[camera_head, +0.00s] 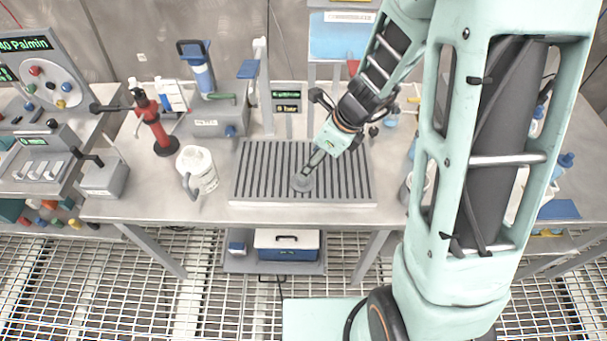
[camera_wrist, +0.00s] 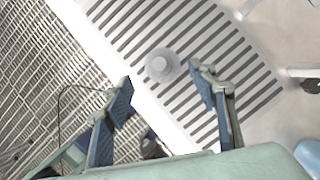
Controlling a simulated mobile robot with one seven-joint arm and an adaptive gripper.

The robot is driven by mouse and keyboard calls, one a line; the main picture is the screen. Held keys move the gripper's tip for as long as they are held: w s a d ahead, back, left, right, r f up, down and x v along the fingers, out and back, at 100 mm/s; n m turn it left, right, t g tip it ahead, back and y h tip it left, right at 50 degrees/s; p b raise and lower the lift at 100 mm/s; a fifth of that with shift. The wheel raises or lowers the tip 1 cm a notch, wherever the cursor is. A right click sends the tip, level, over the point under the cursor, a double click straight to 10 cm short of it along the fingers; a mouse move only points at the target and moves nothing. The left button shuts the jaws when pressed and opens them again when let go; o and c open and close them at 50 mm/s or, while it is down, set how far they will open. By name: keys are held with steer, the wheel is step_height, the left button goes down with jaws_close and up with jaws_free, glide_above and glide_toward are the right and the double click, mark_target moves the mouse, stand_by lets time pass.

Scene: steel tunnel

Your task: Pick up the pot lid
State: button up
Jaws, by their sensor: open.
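The pot lid appears to be a small round grey disc with a raised middle (camera_head: 302,182), lying on the slatted grey tray (camera_head: 255,198) near its front edge. In the wrist view the lid (camera_wrist: 160,65) lies just beyond and between the two fingertips. My gripper (camera_wrist: 160,76) is open, its blue-grey fingers spread, with nothing between them. In the head view my gripper (camera_head: 311,168) reaches down from the upper right and overlaps part of the lid. I cannot tell the exact height of the fingertips above it.
A white pitcher (camera_head: 197,172) stands left of the tray, with a red stand (camera_head: 160,136) behind it. A small display (camera_head: 289,105) and a post (camera_head: 266,90) stand behind the tray. Bare metal tabletop (camera_head: 222,212) lies around the tray's front left.

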steer(key=b+x, duration=0.2)
steer(key=x, duration=0.6)
steer(key=shift+s, duration=0.1)
steer(key=c, duration=1.3)
